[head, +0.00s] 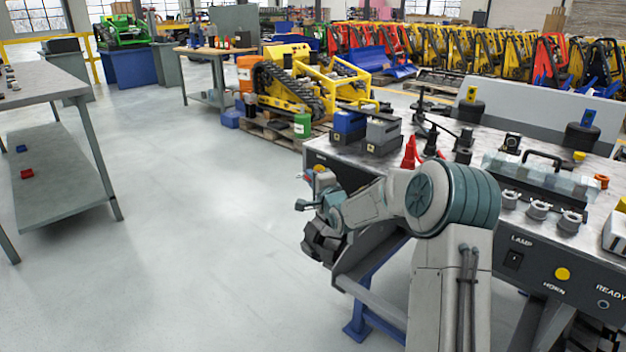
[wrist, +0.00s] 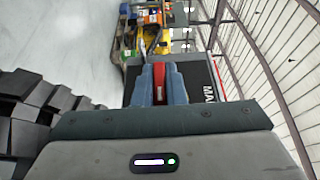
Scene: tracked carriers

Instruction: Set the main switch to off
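The main switch is a red handle (wrist: 161,78) on the dark front panel (wrist: 208,75) of the bench. The start of its label, "MA", shows to the right of my fingers; the rest is cut off. My gripper (wrist: 161,88) has its two blue-grey fingers on either side of the red handle, with no clear gap between them and it. In the head view my gripper (head: 303,203) is at the panel's left end, with a bit of red and yellow just above it. The setting marks around the handle are hidden.
Dark blocky pieces (wrist: 30,115) lie close to the left of my gripper. The bench top (head: 335,150) carries a blue box, a grey box and red clips. A lamp switch (head: 513,261) and yellow horn button (head: 562,273) sit further right.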

